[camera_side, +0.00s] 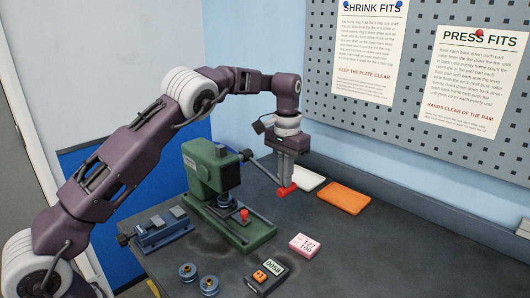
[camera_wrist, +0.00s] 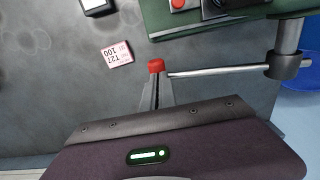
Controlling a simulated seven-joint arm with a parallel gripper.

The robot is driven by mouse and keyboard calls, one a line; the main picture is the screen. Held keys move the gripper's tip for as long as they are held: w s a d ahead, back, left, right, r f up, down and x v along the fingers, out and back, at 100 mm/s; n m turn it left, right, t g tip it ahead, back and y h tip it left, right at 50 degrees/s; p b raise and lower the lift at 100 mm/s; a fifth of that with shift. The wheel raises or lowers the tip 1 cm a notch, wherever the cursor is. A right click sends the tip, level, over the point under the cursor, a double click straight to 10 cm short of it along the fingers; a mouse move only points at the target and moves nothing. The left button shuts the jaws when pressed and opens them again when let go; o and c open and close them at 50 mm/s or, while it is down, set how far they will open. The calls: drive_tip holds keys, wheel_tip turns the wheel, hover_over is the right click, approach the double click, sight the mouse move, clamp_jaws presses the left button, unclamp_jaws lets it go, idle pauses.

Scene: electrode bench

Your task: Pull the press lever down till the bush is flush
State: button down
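The green press (camera_side: 208,175) stands on the bench, its base along the top right of the wrist view (camera_wrist: 205,25). Its steel lever (camera_side: 262,172) slopes down to the right from the hub and ends in a red knob (camera_side: 287,190). In the wrist view the lever (camera_wrist: 215,72) runs level to the red knob (camera_wrist: 156,66). My gripper (camera_side: 286,183) points down at the knob, and its fingertips (camera_wrist: 156,76) look closed on it. A blue-grey round part (camera_side: 224,201) sits under the ram; the bush's seating is too small to tell.
A red button (camera_side: 243,215) is on the press base. A pink card (camera_side: 304,245), a meter reading 0058 (camera_side: 268,274) and two flanged parts (camera_side: 188,271) lie in front. A blue-grey vise (camera_side: 160,232) is left. An orange pad (camera_side: 345,198) and white pad (camera_side: 308,181) lie behind.

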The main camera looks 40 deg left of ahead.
drive_tip(key=shift+a+f, duration=0.2)
drive_tip(key=shift+f, duration=0.5)
drive_tip(key=shift+a+f, duration=0.2)
drive_tip(key=shift+f, duration=0.45)
drive_tip(key=shift+a+f, duration=0.3)
drive_tip(key=shift+f, duration=0.4)
drive_tip(key=shift+a+f, duration=0.3)
drive_tip(key=shift+f, duration=0.4)
drive_tip(key=shift+f, duration=0.1)
drive_tip(key=shift+a+f, duration=0.7)
drive_tip(key=shift+f, duration=0.3)
drive_tip(key=shift+d+r, duration=0.45)
drive_tip(key=shift+r, duration=0.3)
drive_tip(key=shift+d+r, duration=0.45)
drive_tip(key=shift+r, duration=0.3)
drive_tip(key=shift+d+r, duration=0.45)
drive_tip(key=shift+r, duration=0.3)
